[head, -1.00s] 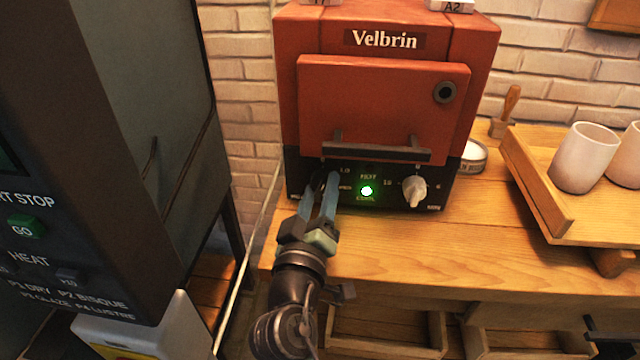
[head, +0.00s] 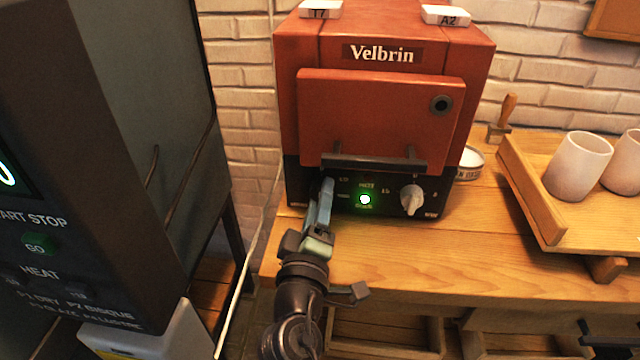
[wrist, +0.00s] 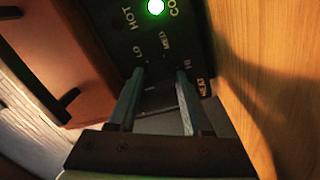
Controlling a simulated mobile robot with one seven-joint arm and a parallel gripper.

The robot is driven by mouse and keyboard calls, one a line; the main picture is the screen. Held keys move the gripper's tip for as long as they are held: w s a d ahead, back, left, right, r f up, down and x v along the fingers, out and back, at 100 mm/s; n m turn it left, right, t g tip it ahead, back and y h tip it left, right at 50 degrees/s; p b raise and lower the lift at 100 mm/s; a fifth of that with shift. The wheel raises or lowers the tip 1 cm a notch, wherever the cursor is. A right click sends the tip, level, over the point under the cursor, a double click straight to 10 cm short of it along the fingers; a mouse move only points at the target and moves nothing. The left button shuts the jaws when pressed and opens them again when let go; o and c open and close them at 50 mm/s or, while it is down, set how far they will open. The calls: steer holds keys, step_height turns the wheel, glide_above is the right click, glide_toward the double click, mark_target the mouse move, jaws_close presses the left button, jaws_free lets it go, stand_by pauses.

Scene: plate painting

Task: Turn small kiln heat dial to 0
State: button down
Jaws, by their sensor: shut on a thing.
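The small kiln (head: 380,120) is red with a black control panel (head: 385,185) and the name Velbrin. My gripper (head: 326,188) is at the left end of that panel, where the heat dial sits. In the wrist view my gripper (wrist: 160,78) has a finger on each side of the dial's place, beside the markings LO, MED, HI and HEAT. It is shut on the heat dial, which is dark and mostly hidden, so its pointer cannot be read. A pale knob (head: 411,198) is at the panel's right. A green light (head: 364,199) glows between them.
The kiln's handle bar (head: 375,164) juts out just above the panel. A large dark kiln (head: 110,150) stands close on the left. A wooden tray (head: 530,190) with pale cups is on the right. The bench (head: 450,255) before the kiln is clear.

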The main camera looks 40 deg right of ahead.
steer(key=shift+a+f, duration=0.15)
steer(key=shift+f, duration=0.05)
steer(key=shift+c, duration=1.9)
jaws_free()
steer(key=shift+w, duration=0.1)
steer(key=shift+r, duration=0.1)
steer(key=r+b+v, duration=0.1)
steer(key=v, duration=1.2)
steer(key=shift+f+b, duration=0.35)
steer(key=shift+f, duration=0.1)
